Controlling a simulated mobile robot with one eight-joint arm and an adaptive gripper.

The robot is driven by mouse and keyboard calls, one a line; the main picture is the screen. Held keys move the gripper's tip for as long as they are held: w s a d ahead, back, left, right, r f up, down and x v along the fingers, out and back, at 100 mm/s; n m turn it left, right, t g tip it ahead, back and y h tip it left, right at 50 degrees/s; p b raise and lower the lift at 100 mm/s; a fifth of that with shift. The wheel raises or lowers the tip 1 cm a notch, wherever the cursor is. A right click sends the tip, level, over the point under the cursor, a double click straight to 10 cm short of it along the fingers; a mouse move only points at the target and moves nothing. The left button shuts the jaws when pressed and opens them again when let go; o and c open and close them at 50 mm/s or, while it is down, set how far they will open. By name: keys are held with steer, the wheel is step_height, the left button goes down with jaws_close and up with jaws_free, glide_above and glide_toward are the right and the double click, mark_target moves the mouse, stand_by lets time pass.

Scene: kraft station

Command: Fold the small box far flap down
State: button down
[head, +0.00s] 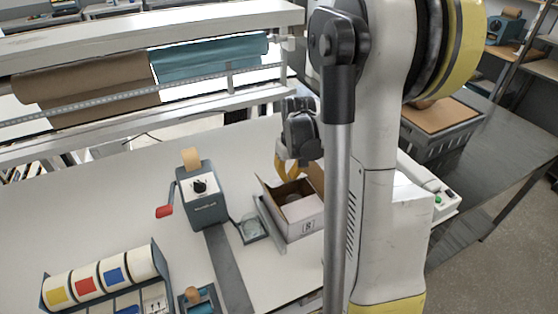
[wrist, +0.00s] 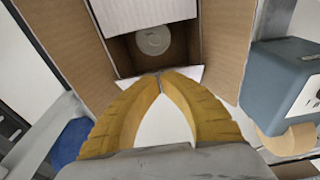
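The small box (head: 297,217) stands near the table's middle, just left of my arm, with a white label-bearing front. In the wrist view its brown left flap (wrist: 63,40) and right flap (wrist: 222,45) spread outward. A white flap (wrist: 150,12) covers part of the opening at the top of that view. A round pale item (wrist: 153,40) lies inside. The far flap (wrist: 190,72) shows as a narrow white strip by my fingertips; its angle and any contact are unclear. My gripper (wrist: 161,77) is shut, yellow fingertips together, at the box's far edge. It holds nothing visible.
A blue-grey tape dispenser (head: 203,200) with a red handle stands left of the box. It also shows close to the right in the wrist view (wrist: 280,85). A label-roll rack (head: 105,283) is at lower left. Paper rolls (head: 85,88) hang behind.

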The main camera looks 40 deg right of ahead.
steer(key=shift+f+b, duration=1.1)
steer(key=shift+f, duration=0.25)
stand_by(1.0)
steer(key=shift+r, duration=0.15)
step_height(320, 180, up, 9)
steer(key=p, duration=0.6)
stand_by(0.4)
steer(key=shift+a, duration=0.15)
steer(key=s+a+f+n+t+b, duration=0.1)
steer(key=s+a+f+t+b, duration=0.1)
steer(key=s+a+b, duration=0.3)
steer(key=s+a+f+n+t+b, duration=0.2)
steer(key=s+a+f+t+b, duration=0.1)
steer(key=a+b, duration=1)
steer(key=s+a+f, duration=0.1)
steer(key=s+a, duration=0.1)
steer(key=a, duration=0.4)
steer(key=shift+s+a, duration=0.2)
steer(key=shift+s, duration=0.1)
steer(key=shift+f, duration=0.1)
